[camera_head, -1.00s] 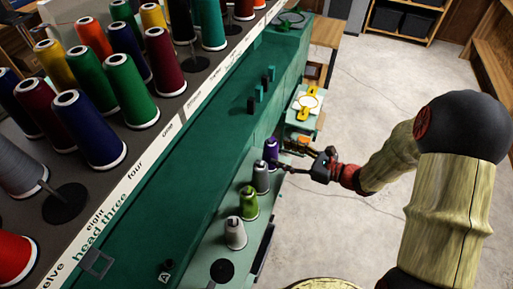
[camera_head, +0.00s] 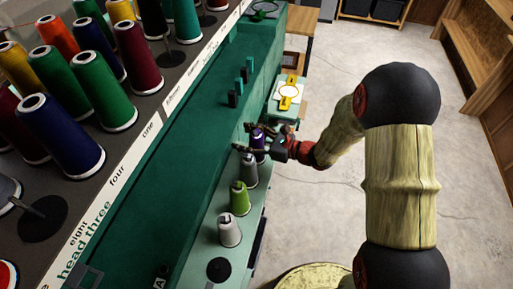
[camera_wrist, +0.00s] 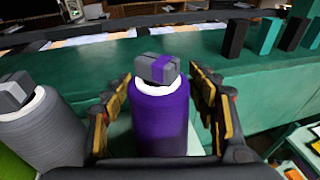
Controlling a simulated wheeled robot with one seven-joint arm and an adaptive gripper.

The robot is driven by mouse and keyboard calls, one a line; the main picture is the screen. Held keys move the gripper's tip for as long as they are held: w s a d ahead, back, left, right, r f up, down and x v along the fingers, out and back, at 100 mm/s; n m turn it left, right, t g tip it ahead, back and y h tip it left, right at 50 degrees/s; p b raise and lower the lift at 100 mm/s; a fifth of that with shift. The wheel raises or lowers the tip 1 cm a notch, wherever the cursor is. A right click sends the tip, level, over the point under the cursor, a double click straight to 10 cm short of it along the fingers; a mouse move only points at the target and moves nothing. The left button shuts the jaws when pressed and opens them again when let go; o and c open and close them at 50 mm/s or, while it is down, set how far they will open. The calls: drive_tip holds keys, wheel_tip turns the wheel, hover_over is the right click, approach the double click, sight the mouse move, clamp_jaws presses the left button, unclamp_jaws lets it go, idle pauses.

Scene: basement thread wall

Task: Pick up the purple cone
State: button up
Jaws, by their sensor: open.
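The purple cone (camera_wrist: 160,122) stands upright in the middle of the wrist view, with a white top and a grey and purple cap piece on it. My gripper (camera_wrist: 165,115) is open, with one finger on each side of the cone and a small gap showing on both sides. In the head view the purple cone (camera_head: 258,140) stands at the far end of a row on the green ledge, partly hidden by my gripper (camera_head: 248,138).
A grey cone (camera_head: 249,172) stands close beside the purple one, then a green cone (camera_head: 239,198) and a light grey cone (camera_head: 229,231). A green wall (camera_head: 190,170) runs behind the row. Dark and teal blocks (camera_wrist: 268,36) stand on top of it.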

drive_tip(key=shift+c, duration=0.3)
clamp_jaws()
idle(0.5)
